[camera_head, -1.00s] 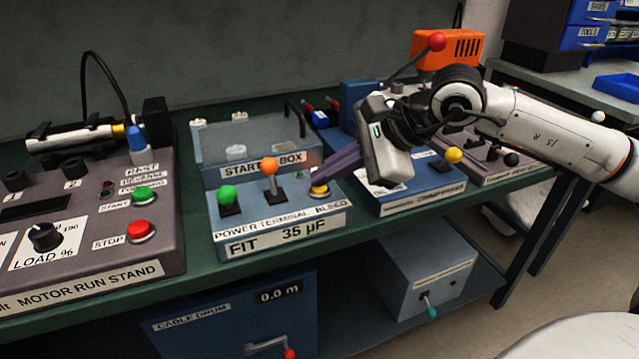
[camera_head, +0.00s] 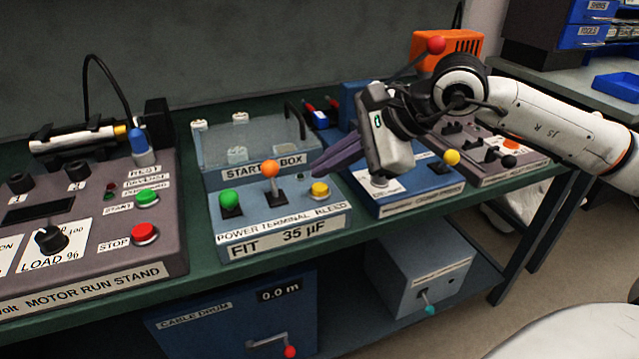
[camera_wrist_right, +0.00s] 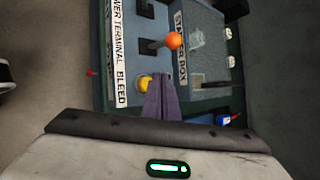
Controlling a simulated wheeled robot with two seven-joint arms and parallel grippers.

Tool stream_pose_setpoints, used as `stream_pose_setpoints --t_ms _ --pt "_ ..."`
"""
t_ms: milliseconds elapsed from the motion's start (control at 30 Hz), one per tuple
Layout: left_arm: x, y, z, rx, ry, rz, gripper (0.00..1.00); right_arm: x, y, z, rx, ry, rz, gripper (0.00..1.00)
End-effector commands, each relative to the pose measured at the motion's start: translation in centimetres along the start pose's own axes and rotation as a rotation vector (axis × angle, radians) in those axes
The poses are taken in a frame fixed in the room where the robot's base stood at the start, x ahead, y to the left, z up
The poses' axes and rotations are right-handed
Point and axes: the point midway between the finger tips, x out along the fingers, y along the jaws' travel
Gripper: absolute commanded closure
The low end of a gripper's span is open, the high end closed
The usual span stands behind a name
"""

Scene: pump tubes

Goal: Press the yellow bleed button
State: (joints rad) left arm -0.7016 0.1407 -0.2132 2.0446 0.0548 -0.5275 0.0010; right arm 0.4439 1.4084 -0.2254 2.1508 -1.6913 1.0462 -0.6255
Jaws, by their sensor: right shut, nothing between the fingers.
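The yellow bleed button (camera_head: 320,189) sits at the right end of the power terminal panel (camera_head: 282,233), by the label BLEED. It also shows in the right wrist view (camera_wrist_right: 144,84), partly beside the fingertips. My right gripper (camera_head: 318,170) is shut and empty, its purple fingers held together. In the head view the fingertips are just above and behind the button, and a gap shows between them. In the right wrist view the fingers (camera_wrist_right: 160,84) point at the panel, just right of the button. My left gripper is not in view.
An orange-knobbed lever (camera_head: 270,170) and a green knob (camera_head: 229,198) stand left of the button.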

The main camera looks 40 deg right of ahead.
Motion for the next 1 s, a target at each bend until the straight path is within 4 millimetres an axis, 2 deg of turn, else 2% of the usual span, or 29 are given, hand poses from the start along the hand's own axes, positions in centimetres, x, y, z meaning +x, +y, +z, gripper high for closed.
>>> stream_pose_setpoints --t_ms 433,1000 --pt "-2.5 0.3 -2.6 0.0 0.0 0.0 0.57 -3.2 -2.4 2.4 0.001 -0.001 0.0 1.0" --pt "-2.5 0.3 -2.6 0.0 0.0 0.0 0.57 -3.2 -2.3 2.3 0.0 0.0 0.0 1.0"
